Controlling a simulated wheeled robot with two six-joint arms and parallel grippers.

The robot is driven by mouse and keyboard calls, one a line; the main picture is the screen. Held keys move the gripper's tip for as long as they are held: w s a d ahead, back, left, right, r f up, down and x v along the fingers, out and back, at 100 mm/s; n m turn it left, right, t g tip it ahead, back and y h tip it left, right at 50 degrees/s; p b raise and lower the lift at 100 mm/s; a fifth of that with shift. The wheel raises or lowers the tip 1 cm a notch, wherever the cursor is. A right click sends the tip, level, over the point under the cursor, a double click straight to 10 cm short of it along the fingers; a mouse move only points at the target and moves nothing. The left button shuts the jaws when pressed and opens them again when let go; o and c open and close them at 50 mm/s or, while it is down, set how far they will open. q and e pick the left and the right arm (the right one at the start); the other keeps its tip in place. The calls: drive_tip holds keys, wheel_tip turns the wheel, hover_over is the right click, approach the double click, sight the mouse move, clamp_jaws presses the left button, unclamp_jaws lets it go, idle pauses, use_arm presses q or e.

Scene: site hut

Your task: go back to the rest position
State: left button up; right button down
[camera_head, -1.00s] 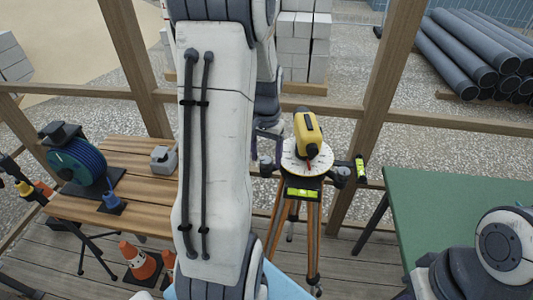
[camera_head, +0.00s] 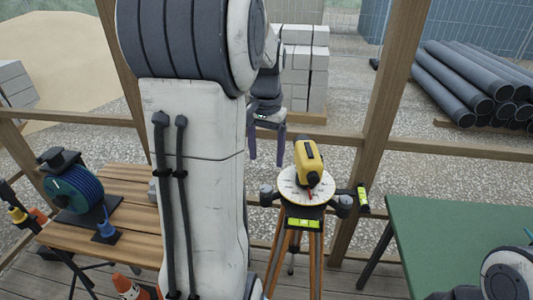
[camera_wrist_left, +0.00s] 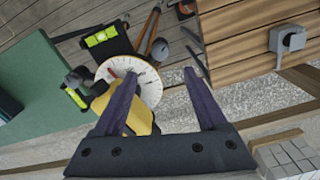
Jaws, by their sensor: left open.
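My left gripper (camera_head: 267,160) is open, with two dark purple fingers pointing down and nothing between them. It hangs behind and left of the yellow levelling instrument (camera_head: 309,158) in the head view. The instrument sits on a white graduated dial (camera_head: 293,193) on a wooden-legged tripod (camera_head: 317,245). In the left wrist view, my left gripper (camera_wrist_left: 158,76) shows its fingers in front of the dial (camera_wrist_left: 150,88), and they partly hide the yellow instrument (camera_wrist_left: 138,122). Contact is not visible. My right gripper is out of view.
A wooden bench (camera_head: 130,190) with a blue cable reel (camera_head: 75,188) stands left. A green table (camera_head: 450,235) stands right. A wooden post (camera_head: 385,95) and rails, grey blocks (camera_head: 305,75) and dark pipes (camera_head: 455,80) lie beyond. An orange cone (camera_head: 128,285) is low left.

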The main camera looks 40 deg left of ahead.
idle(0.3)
use_arm(q)
drive_tip(key=s+d+f+m+b, duration=0.1)
drive_tip(key=d+f+m, duration=0.1)
drive_tip(key=d, duration=0.7)
drive_tip(key=s+d+f+m+b, duration=0.1)
drive_tip(key=d+f+m, duration=0.15)
drive_tip(key=d, duration=0.75)
drive_tip(key=s+d+f+m+b, duration=0.1)
drive_tip(key=s+d+f+m, duration=0.1)
drive_tip(key=s+d, duration=0.4)
drive_tip(key=s+d+f+m+h, duration=0.1)
drive_tip(key=s+d+f+m, duration=0.2)
drive_tip(key=s+d, duration=0.3)
drive_tip(key=shift+s+m+b, duration=0.35)
drive_tip(key=shift+s+m, duration=0.2)
drive_tip(key=shift+s, duration=0.65)
drive_tip(key=shift+d, duration=0.1)
